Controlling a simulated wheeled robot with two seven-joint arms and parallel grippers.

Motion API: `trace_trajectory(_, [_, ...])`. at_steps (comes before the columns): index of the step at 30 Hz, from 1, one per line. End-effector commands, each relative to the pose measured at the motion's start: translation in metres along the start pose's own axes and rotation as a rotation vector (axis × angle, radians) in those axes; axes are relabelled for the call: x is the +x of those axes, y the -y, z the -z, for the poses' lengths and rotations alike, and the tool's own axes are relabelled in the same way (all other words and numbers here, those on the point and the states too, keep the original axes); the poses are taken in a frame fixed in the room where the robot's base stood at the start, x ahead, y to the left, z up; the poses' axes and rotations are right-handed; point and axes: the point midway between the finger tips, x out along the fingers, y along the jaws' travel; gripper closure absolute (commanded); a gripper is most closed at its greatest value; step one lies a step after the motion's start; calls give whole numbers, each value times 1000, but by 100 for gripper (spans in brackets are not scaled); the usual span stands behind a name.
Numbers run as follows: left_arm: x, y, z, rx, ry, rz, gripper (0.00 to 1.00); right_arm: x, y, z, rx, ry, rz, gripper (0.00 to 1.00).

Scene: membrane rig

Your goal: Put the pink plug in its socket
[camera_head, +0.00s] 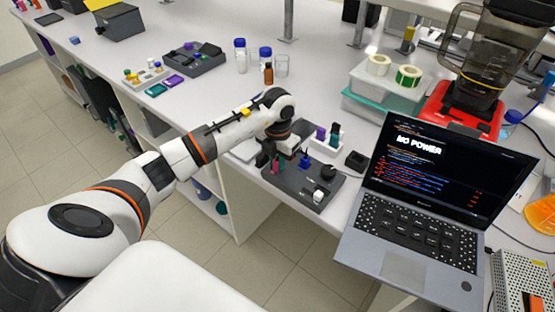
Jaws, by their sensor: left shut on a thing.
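My left gripper (272,158) reaches down over the near left part of a dark grey rig box (299,186) at the bench's front edge. It is shut on the small pink plug (276,168), which shows at its fingertips. The plug is low over the box or touching it; I cannot tell which. The pink plug's socket cannot be made out and may be hidden under the gripper. My right gripper is not in view.
A black knob (328,172) sits on the box's right side. An open laptop (420,190) reading "NO POWER" stands close on the right. Free bench top lies further back left.

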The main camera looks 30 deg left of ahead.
Motion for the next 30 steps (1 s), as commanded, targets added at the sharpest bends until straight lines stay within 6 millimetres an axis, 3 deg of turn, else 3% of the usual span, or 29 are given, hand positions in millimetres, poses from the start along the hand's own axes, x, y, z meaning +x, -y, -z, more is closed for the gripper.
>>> trace_trajectory(4, [1, 0, 0, 0, 0, 0, 100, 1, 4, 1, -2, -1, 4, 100])
trace_trajectory(5, [1, 0, 0, 0, 0, 0, 76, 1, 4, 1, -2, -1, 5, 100])
trace_trajectory(9, [1, 0, 0, 0, 0, 0, 55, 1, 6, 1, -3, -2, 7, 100])
trace_trajectory(20, [-5, 0, 1, 0, -2, 0, 55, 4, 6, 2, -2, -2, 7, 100])
trace_trajectory(30, [-70, 1, 1, 1, -7, 2, 55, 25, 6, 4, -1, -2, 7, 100])
